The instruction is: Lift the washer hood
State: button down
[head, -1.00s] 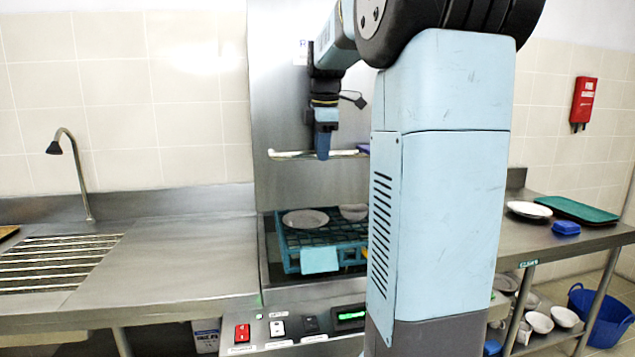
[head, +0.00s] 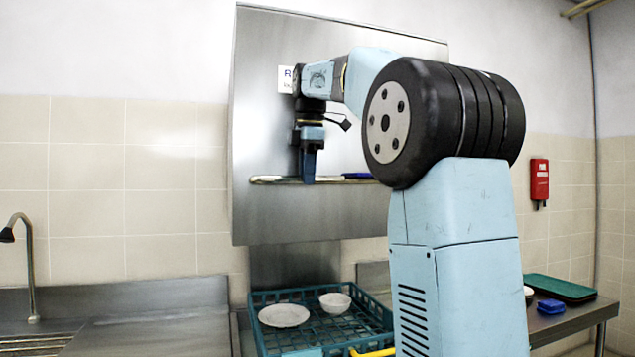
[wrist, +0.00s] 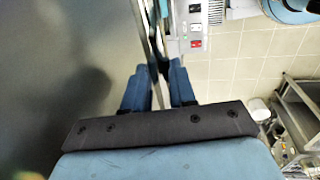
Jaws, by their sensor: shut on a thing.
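The washer hood (head: 345,120) is a large steel panel against the back wall. It is raised, with its lower edge clear above the green dish rack (head: 290,292). A pale horizontal handle bar (head: 268,180) crosses its lower part. My gripper (head: 309,178) points down and is shut on the bar. In the wrist view, the fingers of my gripper (wrist: 158,74) close on either side of the narrow bar (wrist: 156,45). The fingers hide the gripped section, and my arm hides the right part of the hood and bar.
A plate (head: 284,315) and a bowl (head: 335,302) sit in the rack. A green tray (head: 558,288) and a blue box (head: 550,306) lie on the right counter. A tap (head: 28,265) stands at the left sink. The left counter is clear.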

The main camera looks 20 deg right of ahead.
jog(key=shift+r, duration=0.35)
jog(key=c, duration=1.1)
grip_release()
jog(key=shift+s, duration=0.1)
jog(key=shift+o, duration=0.8)
jog(key=shift+f, duration=0.1)
notch_tip(320, 180, up, 7)
jog(key=s, duration=0.1)
jog(key=shift+s, duration=0.15)
jog(key=shift+a, duration=0.1)
jog(key=s+a+f+m+t, duration=0.1)
jog(key=s+f+m, duration=0.4)
jog(key=s+f, duration=0.3)
jog(key=s+a+f+m+t, duration=0.1)
jog(key=s+f+m, duration=0.5)
jog(key=f, duration=1)
jog(key=s+a+f+m+t, duration=0.1)
jog(key=s+f+m, duration=0.5)
jog(key=s+f, duration=0.6)
jog(key=shift+s+a+f, duration=0.2)
jog(key=shift+a+f, duration=0.1)
jog(key=shift+a, duration=0.6)
